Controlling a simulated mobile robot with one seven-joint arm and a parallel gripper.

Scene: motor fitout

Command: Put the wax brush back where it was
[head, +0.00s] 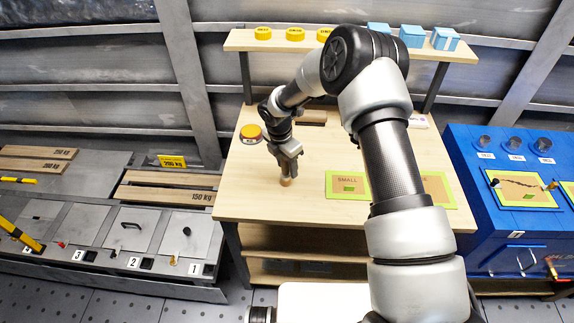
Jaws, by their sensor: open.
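My gripper (287,173) points down over the left-middle part of the wooden table (262,206). Its jaws are open. A small tan, upright thing (286,182) shows right below and between the fingertips, standing on the table. It may be the wax brush, but it is too small and too covered by the gripper to be sure. I cannot tell whether the fingers touch it. No other brush can be made out.
An orange-lidded tin (251,132) is at the table's left edge. A green-edged mat marked SMALL (347,186) lies right of the gripper; another (442,189) is partly behind my arm. A shelf (290,44) holds yellow tins and blue boxes. A blue bench (477,222) stands right.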

